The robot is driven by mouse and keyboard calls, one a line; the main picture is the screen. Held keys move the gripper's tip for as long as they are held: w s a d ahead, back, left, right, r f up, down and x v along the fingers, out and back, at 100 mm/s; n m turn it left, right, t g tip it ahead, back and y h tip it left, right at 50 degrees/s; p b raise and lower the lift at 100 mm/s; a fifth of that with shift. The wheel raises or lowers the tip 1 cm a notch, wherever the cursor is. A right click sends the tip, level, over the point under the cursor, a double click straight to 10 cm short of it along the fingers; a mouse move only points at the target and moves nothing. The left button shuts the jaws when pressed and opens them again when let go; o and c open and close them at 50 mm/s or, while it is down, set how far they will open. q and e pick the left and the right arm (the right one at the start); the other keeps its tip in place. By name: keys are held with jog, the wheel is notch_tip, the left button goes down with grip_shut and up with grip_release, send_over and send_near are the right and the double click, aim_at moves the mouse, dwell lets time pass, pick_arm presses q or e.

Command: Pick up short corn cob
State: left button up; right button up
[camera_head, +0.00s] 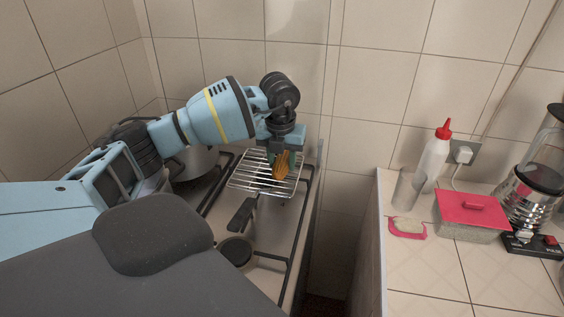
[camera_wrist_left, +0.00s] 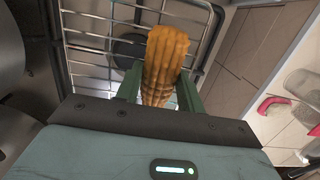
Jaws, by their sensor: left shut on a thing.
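The short corn cob (camera_head: 282,165) is orange-brown and stands out over the wire grill rack (camera_head: 240,183) on the stove. My left gripper (camera_head: 284,153) points down at the rack and is shut on the cob. In the left wrist view the cob (camera_wrist_left: 163,62) sits between the two green fingers (camera_wrist_left: 158,92), its far end reaching past them over the rack's wires (camera_wrist_left: 88,42). I cannot tell whether the cob touches the rack. My right gripper is not in view.
A pot (camera_head: 196,163) stands on the stove left of the rack. A gap separates the stove from the right counter, which holds a white bottle (camera_head: 432,160), a glass (camera_head: 405,190), a sponge on a pink dish (camera_head: 408,227), a red-lidded box (camera_head: 470,215) and a blender (camera_head: 535,180).

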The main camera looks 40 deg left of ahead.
aim_at(283, 158)
pick_arm(q)
jog(key=shift+r, duration=0.6)
notch_tip(283, 158, up, 2)
jog(key=shift+r, duration=0.2)
jog(key=s+d, duration=0.4)
jog(key=s, duration=0.3)
jog(key=s+d+r, duration=0.1)
jog(key=s+d, duration=0.2)
jog(key=s, duration=0.4)
jog(key=shift+d+r, duration=0.2)
jog(key=shift+d, duration=0.15)
